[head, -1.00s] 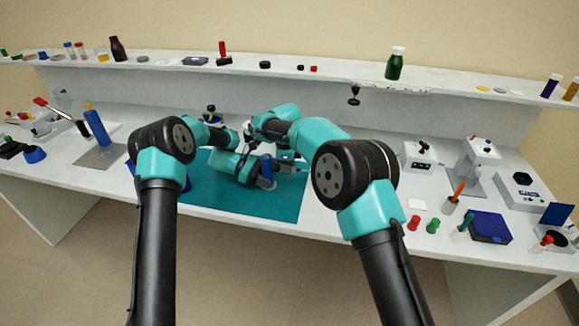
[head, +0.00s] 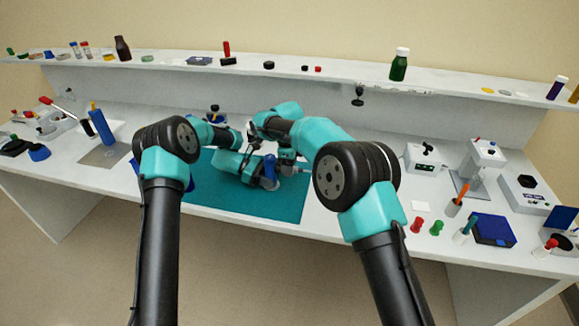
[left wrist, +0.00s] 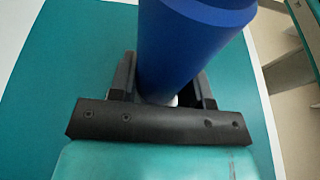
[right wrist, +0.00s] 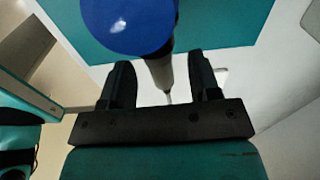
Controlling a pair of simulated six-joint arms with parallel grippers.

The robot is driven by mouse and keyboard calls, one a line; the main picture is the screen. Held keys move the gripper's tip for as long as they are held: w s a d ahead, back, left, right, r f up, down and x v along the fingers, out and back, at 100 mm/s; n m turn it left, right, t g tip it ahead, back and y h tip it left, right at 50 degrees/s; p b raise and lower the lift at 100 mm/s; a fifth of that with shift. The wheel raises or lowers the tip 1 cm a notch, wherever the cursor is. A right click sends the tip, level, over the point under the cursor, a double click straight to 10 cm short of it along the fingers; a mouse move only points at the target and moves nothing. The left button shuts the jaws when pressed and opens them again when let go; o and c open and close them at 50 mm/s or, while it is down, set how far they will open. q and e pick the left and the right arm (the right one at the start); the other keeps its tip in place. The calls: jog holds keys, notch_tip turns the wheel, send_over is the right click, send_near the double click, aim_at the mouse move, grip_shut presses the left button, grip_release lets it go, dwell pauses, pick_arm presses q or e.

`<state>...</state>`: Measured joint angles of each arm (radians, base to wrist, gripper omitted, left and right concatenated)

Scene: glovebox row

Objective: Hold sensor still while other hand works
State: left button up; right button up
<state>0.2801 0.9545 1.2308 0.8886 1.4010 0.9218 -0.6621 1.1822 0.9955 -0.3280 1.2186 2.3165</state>
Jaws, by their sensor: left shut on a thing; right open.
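The sensor shows as a blue cylinder (head: 270,172) above the teal mat (head: 250,202) in the head view. My left gripper (head: 262,174) is shut on it. In the left wrist view the blue body (left wrist: 190,45) rises between the two dark fingers, with a small pale part low between them. My right gripper (right wrist: 160,82) is open beside the sensor. In the right wrist view the sensor's round blue end (right wrist: 128,22) and a grey stem with a thin tip (right wrist: 160,70) show in front of and between the fingers. I cannot tell whether a finger touches it.
At left stand a blue cylinder on a grey plate (head: 100,155) and a blue cap (head: 39,152). At right are white devices (head: 425,158), red and green pegs (head: 436,228) and a dark blue box (head: 493,230). A shelf (head: 330,75) with bottles runs behind. The mat's front is clear.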

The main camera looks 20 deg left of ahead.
notch_tip(320, 180, up, 11)
jog(key=shift+a+r, duration=0.15)
jog(key=shift+a, duration=0.05)
dwell(1.1)
pick_arm(q)
jog(key=o, duration=1.3)
jog(key=v, duration=1.2)
